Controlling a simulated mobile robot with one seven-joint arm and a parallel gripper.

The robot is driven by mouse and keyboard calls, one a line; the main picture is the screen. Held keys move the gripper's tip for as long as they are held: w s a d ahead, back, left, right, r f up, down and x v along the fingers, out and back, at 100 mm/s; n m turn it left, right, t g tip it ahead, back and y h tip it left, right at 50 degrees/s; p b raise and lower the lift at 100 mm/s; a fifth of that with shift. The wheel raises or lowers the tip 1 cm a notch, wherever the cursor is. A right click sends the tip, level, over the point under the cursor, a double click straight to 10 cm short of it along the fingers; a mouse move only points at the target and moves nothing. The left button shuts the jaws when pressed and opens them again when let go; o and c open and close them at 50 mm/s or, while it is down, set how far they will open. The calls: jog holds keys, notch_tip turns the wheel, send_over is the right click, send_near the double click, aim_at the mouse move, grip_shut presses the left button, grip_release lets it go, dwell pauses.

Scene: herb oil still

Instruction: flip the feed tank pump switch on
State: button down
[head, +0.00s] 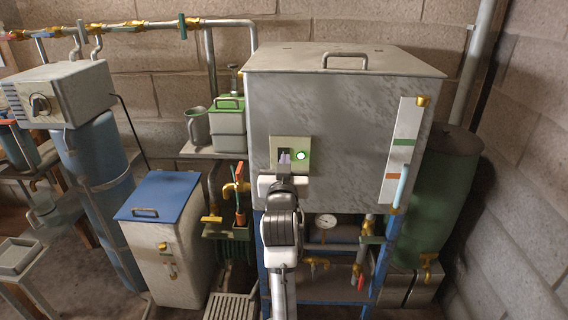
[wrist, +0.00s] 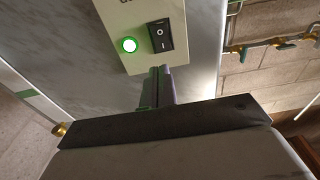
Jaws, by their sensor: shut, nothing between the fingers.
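The feed tank (head: 345,115) is a large grey metal box on blue legs in the middle of the head view. A cream switch plate (head: 302,144) is on its front. In the wrist view, the plate (wrist: 145,56) carries a black rocker switch (wrist: 159,37) marked O and I, beside a green-rimmed round lamp (wrist: 128,45) that glows bright. The lamp is also lit green in the head view (head: 301,156). My gripper (wrist: 162,70) is shut and empty, its fingertips at the plate's edge just below the switch. I cannot tell if they touch the plate.
A level gauge (head: 404,150) with coloured bands is on the tank's right front. A green cylinder (head: 447,200) stands to the right. A blue-lidded box (head: 160,195) and brass taps (head: 237,187) are to the left. Pipes and a dial gauge (head: 326,221) sit under the tank.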

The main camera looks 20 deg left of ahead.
jog(key=r+b+v, duration=0.2)
jog(key=v, duration=0.8)
